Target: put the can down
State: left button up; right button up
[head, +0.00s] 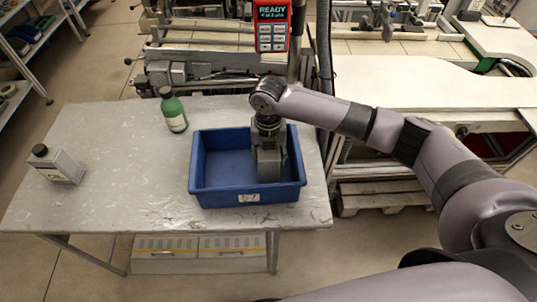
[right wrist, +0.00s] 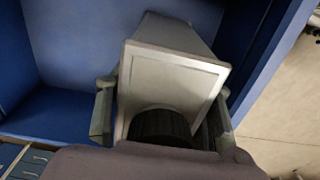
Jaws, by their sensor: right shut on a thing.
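A grey rectangular can (right wrist: 172,82) with a black round cap is between the two fingers of my right gripper (right wrist: 163,115) in the right wrist view. The gripper is shut on it, cap end toward the wrist. In the head view my right gripper (head: 268,150) reaches down inside the blue bin (head: 212,197), at its right part. Whether the can touches the bin floor cannot be told. A second grey can (head: 60,166) with a black cap stands on the table at the left. My left gripper is not in view.
The blue bin, with a white label, stands on a grey worn table (head: 120,200). A green bottle (head: 174,112) with a dark cap stands behind it to the left. The left part of the bin is empty. The table between the far can and the bin is clear.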

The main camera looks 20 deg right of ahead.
jog(key=o, duration=1.5)
jog(key=shift+f, duration=0.1)
notch_tip(320, 180, up, 11)
jog(key=shift+f+b, duration=0.1)
jog(key=shift+b, duration=1.15)
jog(key=shift+r, duration=0.75)
